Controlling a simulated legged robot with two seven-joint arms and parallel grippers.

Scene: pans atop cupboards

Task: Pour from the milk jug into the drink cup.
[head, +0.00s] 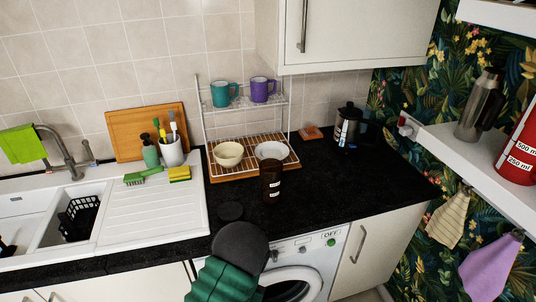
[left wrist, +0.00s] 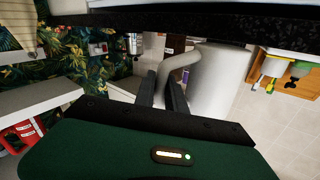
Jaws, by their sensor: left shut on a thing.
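The milk jug (left wrist: 215,82) is a pale grey-white rounded vessel with a curved handle in the left wrist view, which is upside down. My left gripper (left wrist: 165,90) is shut on its handle. In the head view I cannot make out the jug or the gripper fingers; a green and dark grey part of my arm comes up at the bottom. The likely drink cup (head: 271,180) is dark brown with a small label, upright on the black counter. It seems to show in the left wrist view beyond the jug handle (left wrist: 176,42). My right gripper is not in view.
A wire rack (head: 246,109) with mugs and bowls stands behind the cup. A dark disc (head: 231,211) lies near the counter front. The counter right of the cup is clear.

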